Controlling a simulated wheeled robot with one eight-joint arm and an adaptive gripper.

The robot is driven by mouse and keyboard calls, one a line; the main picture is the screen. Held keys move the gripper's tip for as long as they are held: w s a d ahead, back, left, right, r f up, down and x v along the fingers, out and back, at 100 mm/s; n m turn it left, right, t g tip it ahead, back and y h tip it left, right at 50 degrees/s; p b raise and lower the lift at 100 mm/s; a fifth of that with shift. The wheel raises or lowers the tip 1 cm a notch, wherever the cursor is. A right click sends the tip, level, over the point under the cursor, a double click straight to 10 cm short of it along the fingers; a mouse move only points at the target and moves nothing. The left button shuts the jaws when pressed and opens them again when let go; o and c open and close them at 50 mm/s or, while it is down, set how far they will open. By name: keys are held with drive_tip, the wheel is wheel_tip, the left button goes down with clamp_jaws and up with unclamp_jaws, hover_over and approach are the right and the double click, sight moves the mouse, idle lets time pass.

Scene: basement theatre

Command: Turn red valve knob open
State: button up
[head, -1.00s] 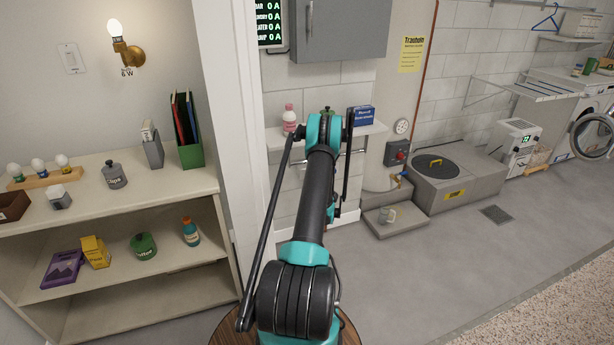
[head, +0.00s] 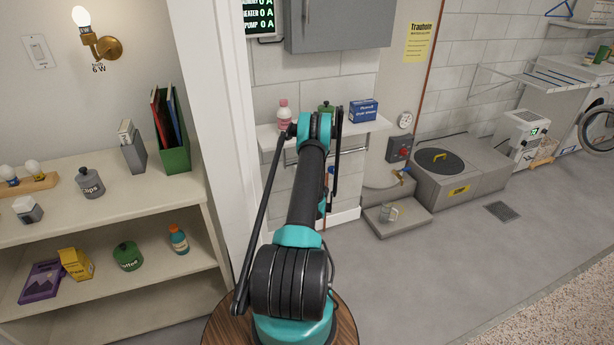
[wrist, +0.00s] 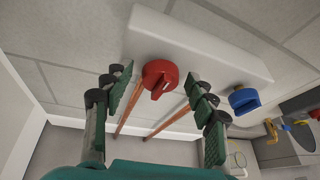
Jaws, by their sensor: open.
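The red valve knob (wrist: 160,77) is a round cap with a raised grip bar across its face. In the wrist view it sits at the tops of copper-coloured pipes, in front of a white bar (wrist: 205,42). My gripper (wrist: 158,86) is open, with one green-padded finger to the left of the knob and one to the right. A gap shows on both sides, and I see no contact. A blue knob (wrist: 243,101) is to the right of the right finger. In the head view my arm covers the area around the red knob, and the gripper cannot be made out clearly.
A wall shelf (head: 372,125) carries a pink bottle (head: 283,114) and a blue box (head: 363,110) near my arm. A grey cabinet (head: 340,25) hangs above. A white post (head: 215,100) and shelf unit (head: 190,220) stand left.

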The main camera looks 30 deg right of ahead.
drive_tip(key=c, duration=1.1)
drive_tip(key=shift+c, duration=0.2)
drive_tip(key=shift+d+m, duration=0.1)
drive_tip(key=shift+m, duration=0.2)
drive_tip(key=m+y, duration=0.3)
drive_tip(key=shift+s+d+m, duration=0.1)
drive_tip(key=shift+d+m, duration=0.1)
drive_tip(key=shift+m, duration=0.1)
drive_tip(key=m+t+y, duration=0.1)
drive_tip(key=m+y, duration=0.1)
drive_tip(key=m, duration=0.1)
drive_tip(key=shift+d+m+t+y, duration=0.1)
drive_tip(key=shift+m+t+y, duration=0.2)
drive_tip(key=o, duration=1.1)
